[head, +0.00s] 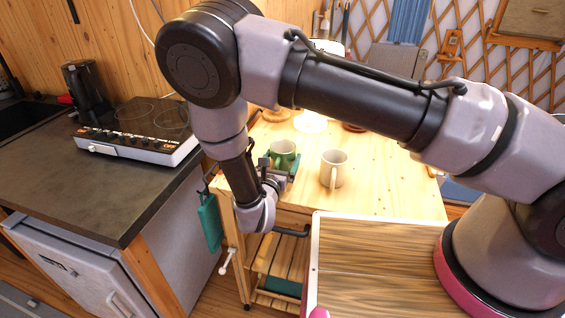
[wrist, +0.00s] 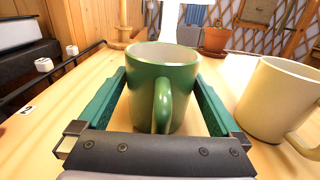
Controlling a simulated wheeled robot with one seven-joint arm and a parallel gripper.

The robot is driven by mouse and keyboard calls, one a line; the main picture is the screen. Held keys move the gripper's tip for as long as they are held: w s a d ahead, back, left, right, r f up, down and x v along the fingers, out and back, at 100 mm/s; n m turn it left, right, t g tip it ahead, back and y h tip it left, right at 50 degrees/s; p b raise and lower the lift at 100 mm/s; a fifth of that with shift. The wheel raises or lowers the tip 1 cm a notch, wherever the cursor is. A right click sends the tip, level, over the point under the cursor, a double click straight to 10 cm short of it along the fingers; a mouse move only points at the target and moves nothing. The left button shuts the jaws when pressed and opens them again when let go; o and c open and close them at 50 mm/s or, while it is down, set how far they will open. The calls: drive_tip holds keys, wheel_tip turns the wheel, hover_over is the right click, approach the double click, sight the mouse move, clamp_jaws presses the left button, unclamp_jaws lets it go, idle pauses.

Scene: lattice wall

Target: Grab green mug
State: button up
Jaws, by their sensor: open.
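The green mug (wrist: 160,85) stands upright on the wooden cart top, its handle turned toward the wrist camera. It also shows in the head view (head: 283,154), partly hidden by my gripper. My gripper (wrist: 162,80) is open, with one green finger on each side of the mug. Small gaps seem to show between the fingers and the mug's sides; I cannot tell whether either touches. In the head view my gripper (head: 283,168) reaches in low from the front left.
A cream mug (head: 333,169) stands close on the right; it also shows in the wrist view (wrist: 281,100). A hotplate (head: 139,130) is on the dark counter at left. A lit lamp (head: 311,121) is at the back.

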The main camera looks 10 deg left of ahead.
drive_tip(key=shift+w, duration=0.1)
drive_tip(key=c, duration=1.4)
